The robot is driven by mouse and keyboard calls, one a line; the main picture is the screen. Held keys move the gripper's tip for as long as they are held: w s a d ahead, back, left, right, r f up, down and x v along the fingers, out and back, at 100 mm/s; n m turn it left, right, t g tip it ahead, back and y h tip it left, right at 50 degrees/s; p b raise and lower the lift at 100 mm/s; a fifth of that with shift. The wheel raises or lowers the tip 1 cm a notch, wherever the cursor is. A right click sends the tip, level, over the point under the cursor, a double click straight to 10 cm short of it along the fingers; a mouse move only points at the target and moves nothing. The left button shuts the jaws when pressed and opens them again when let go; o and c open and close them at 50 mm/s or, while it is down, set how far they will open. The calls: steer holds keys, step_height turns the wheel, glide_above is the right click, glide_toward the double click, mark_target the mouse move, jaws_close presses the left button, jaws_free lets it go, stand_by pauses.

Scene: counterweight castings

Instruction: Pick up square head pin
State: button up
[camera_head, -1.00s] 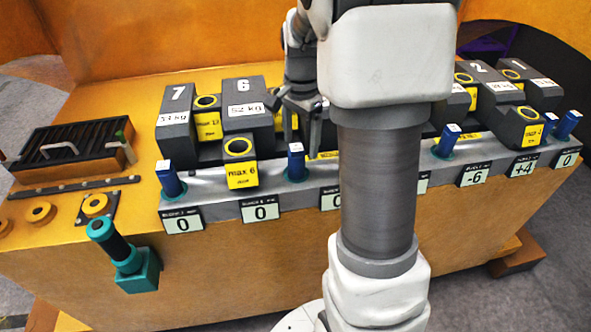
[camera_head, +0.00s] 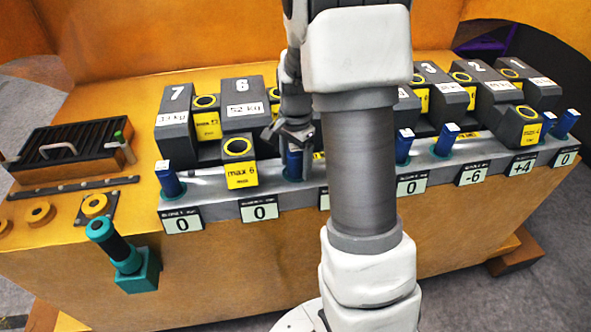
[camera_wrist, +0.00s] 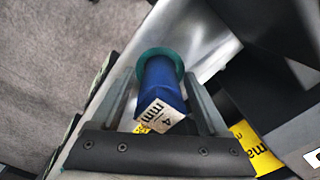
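A blue pin (camera_wrist: 160,82) with a square head and a white label reading "4 mm" stands in a green collar on the grey rail in the wrist view. It also shows in the head view (camera_head: 293,167), partly covered by my gripper. My gripper (camera_wrist: 158,82) is open, with one finger on each side of the pin. Narrow gaps seem to show between the fingers and the pin. In the head view my gripper (camera_head: 293,142) is right over this pin, pointing down.
Similar blue pins stand along the rail, one at left (camera_head: 168,180) and others at right (camera_head: 446,140). Dark numbered castings (camera_head: 242,120) stand close behind the rail. A teal handle (camera_head: 125,255) is at the front left. My arm hides the rail's middle.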

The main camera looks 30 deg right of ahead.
mark_target(295, 147)
jaws_close()
stand_by(0.4)
step_height(295, 147, up, 10)
steer(key=shift+w, duration=0.1)
step_height(295, 147, up, 10)
steer(key=p, duration=0.8)
